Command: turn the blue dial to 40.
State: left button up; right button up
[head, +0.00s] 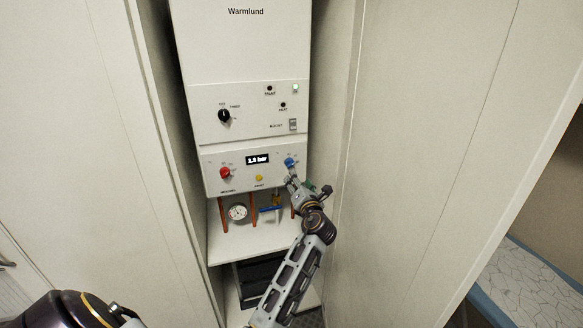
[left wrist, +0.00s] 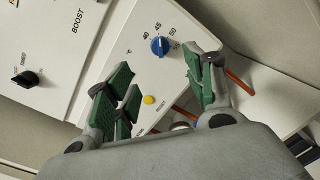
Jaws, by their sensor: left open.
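The blue dial (head: 290,162) sits at the right of the boiler's lower panel, and it also shows in the left wrist view (left wrist: 159,46). Numbers including 40, 45 and 50 are printed around it; I cannot tell surely which one its mark points to. My left gripper (head: 293,181), with green finger pads, is just below and in front of the dial. In the left wrist view my left gripper (left wrist: 158,64) is open, with the dial showing between and beyond its fingertips. The fingers appear apart from the dial. My right gripper is not in view.
The same panel has a red knob (head: 225,173), a yellow button (head: 259,178) and a pressure display (head: 257,160). A black selector (head: 224,115) is above. A gauge (head: 237,213) and copper pipes hang below. Cupboard walls stand close on both sides.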

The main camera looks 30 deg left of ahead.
aim_at(291, 165)
pick_arm(q)
jog(key=x, duration=0.9)
jog(key=shift+w+a, duration=0.15)
jog(key=shift+x, duration=1.25)
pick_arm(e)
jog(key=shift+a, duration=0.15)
pick_arm(q)
jog(key=c, duration=1)
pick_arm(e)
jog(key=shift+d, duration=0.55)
